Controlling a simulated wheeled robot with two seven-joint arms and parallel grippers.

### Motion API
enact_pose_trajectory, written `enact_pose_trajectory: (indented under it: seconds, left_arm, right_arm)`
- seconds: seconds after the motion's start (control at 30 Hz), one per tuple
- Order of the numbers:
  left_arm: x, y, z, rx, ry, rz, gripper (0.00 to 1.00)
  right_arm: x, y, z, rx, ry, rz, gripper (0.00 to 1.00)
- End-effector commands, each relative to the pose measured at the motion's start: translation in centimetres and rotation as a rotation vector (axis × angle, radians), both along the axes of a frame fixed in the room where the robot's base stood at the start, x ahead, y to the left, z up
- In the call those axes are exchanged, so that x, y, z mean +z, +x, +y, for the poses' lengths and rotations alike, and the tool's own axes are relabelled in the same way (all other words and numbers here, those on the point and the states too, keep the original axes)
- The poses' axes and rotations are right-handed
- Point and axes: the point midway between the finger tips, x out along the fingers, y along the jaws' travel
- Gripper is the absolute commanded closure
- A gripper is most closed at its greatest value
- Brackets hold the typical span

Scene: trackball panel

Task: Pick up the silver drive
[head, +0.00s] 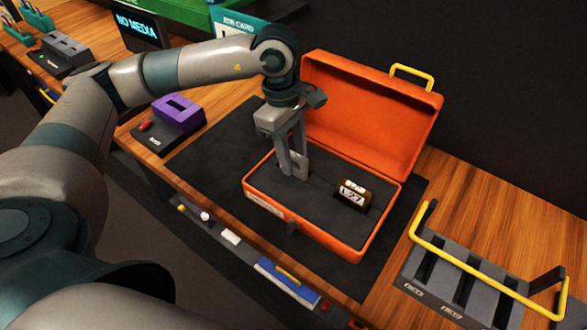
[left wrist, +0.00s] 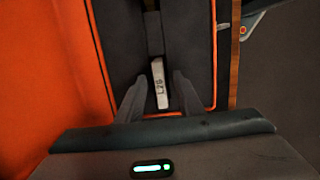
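The silver drive (left wrist: 160,86) stands in a slot of the dark foam inside the open orange case (head: 258,203). Its pale labelled face shows in the left wrist view. My left gripper (head: 294,170) points down into the left half of the case. In the left wrist view its two fingers (left wrist: 159,100) are on either side of the drive, with a gap visible on each side. In the head view the fingers largely hide the drive. My right gripper is not in view.
A brown drive (head: 354,193) stands in the foam, right of my gripper. The raised orange lid (head: 365,110) is close behind. A grey slotted rack (head: 465,282) with a yellow handle is at right. A purple-topped device (head: 178,113) is at left on the wooden bench.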

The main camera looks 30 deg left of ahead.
Motion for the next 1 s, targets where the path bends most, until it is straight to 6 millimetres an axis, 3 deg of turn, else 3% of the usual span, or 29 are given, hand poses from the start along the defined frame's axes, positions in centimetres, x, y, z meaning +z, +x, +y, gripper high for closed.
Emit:
enact_pose_trajectory:
  seconds: [0.5, 0.63, 0.67, 1.0]
  left_arm:
    - [-0.21, 0.01, -0.03, 0.000, 0.000, 0.000, 0.66]
    - [-0.20, 0.01, -0.03, 0.000, 0.000, 0.000, 0.97]
    - [-0.20, 0.01, -0.03, 0.000, 0.000, 0.000, 1.00]
    - [-0.12, 0.03, -0.03, 0.000, 0.000, -0.001, 1.00]
  right_arm:
    - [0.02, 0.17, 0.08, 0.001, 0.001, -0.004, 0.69]
    - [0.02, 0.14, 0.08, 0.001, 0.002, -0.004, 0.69]
    - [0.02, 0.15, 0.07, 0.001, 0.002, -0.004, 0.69]
    - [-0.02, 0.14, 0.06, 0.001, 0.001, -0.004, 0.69]
